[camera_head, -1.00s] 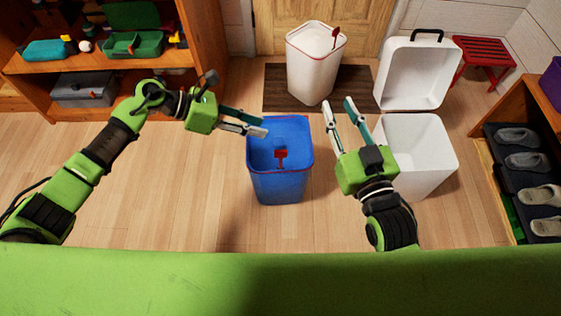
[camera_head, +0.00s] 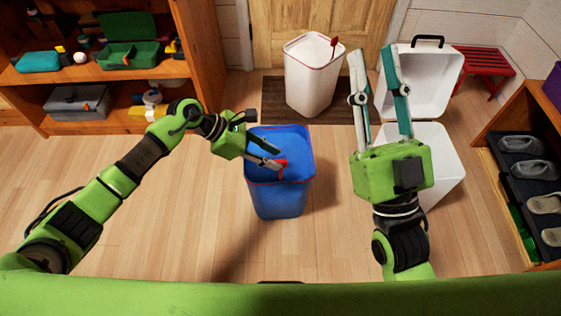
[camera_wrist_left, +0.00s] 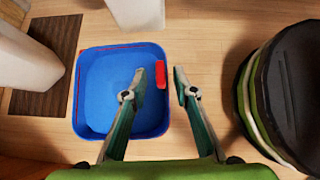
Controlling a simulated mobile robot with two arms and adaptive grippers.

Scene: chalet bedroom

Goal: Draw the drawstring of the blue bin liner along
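The blue bin liner (camera_head: 268,140) lines a blue bin standing on the wooden floor, with a thin red drawstring along its rim. In the left wrist view the red tab (camera_wrist_left: 161,75) shows between the two open fingertips, with gaps on both sides. My right gripper (camera_head: 374,54) is open and empty, pointing away, right of the blue bin and in front of the open white bin.
A white bin (camera_head: 311,85) with a red tab stands behind on a dark mat (camera_head: 274,102). An open white bin (camera_head: 437,165) with a raised lid (camera_head: 424,80) is at right. A shoe rack (camera_head: 524,165) stands far right, shelves (camera_head: 140,72) at left. Floor left of the blue bin is clear.

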